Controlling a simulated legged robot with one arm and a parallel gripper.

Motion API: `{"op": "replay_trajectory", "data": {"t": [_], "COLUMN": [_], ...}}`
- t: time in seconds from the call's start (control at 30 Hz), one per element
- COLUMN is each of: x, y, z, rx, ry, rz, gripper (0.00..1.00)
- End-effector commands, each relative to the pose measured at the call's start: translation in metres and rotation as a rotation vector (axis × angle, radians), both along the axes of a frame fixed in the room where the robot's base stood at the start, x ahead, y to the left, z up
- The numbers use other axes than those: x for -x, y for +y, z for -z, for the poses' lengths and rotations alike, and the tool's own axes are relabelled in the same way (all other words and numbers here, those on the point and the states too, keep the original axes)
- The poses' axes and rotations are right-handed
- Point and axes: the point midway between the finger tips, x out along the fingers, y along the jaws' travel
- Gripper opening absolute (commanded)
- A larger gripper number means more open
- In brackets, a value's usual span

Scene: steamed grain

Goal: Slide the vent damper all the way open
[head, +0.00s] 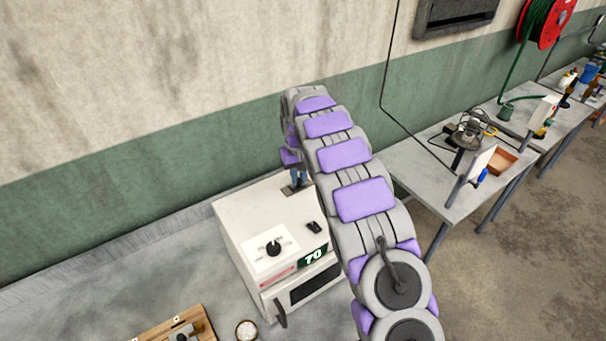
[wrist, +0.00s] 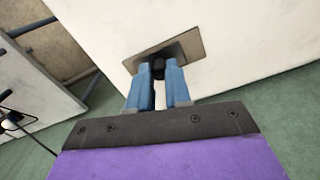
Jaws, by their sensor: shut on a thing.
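The vent damper shows in the wrist view as a dark knob (wrist: 158,68) on a grey-brown plate (wrist: 188,50) set in the white top of the steamer. My gripper (wrist: 160,72) has its blue fingers shut on the knob, one on each side. In the head view the white steamer box (head: 235,222) stands on the bench, with a dial, a "70" display and a front door handle. My gripper (head: 298,178) points down at the back of its top, partly behind my arm. The slot under the knob is mostly hidden.
A small black object (head: 314,227) lies on the steamer top near its right edge. A wooden board (head: 172,325) and a small bowl (head: 246,330) are at the front. The wall (head: 200,150) is close behind. Other tables (head: 425,178) with tools stand at the right.

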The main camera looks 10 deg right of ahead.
Motion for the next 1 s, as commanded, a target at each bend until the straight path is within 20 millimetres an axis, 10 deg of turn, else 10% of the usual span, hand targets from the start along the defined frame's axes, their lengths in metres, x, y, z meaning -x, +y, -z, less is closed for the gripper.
{"op": "replay_trajectory", "data": {"t": [0.43, 0.47, 0.7, 1.0], "x": [0.013, 0.013, 0.012, 0.012], "y": [0.030, 0.031, 0.030, 0.028], "z": [0.000, 0.000, 0.000, -0.002], "rx": [-0.004, -0.004, -0.002, -0.003], "ry": [0.000, 0.001, 0.001, 0.000], "rz": [-0.002, -0.002, -0.001, -0.001], "gripper": [0.00, 0.20, 0.43, 0.44]}}
